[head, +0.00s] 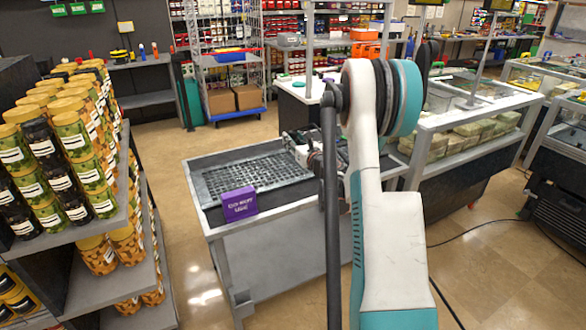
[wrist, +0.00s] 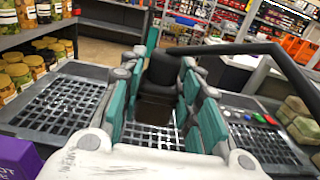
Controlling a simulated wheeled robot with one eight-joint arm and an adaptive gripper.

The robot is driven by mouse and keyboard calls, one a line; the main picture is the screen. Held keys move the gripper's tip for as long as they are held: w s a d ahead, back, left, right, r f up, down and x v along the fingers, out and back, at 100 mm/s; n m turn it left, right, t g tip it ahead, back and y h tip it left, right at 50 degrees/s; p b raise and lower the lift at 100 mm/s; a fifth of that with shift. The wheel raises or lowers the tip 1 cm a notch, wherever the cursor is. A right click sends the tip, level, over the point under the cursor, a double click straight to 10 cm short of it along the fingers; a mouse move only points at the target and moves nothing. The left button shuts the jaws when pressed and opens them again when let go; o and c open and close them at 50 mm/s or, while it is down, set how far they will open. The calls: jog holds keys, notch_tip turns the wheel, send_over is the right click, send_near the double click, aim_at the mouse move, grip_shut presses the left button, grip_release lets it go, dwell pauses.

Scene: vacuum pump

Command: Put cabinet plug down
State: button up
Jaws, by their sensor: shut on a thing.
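My gripper (wrist: 166,80) has teal-padded fingers, shut on a dark, rounded thing that looks like the cabinet plug (wrist: 164,70). In the wrist view the plug sits between the far ends of the fingers, above the gridded top of a grey workbench (wrist: 60,104). I cannot tell whether it touches the bench. In the head view the bench (head: 262,172) stands in the middle, and my arm and a dark pole hide most of the gripper and the plug near its right rear part.
A purple box (head: 238,204) stands on the bench's front left part; it also shows in the wrist view (wrist: 18,160). Shelves of jars (head: 70,150) stand at the left. A glass-topped display counter (head: 462,122) is at the right. The gridded bench top left of my arm is mostly free.

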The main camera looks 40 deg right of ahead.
jog(key=f+b, duration=0.7)
jog(key=f, duration=1.3)
jog(key=shift+d+f, duration=0.1)
jog(key=shift+d, duration=0.1)
jog(key=shift+s, duration=0.1)
jog(key=o, duration=1.1)
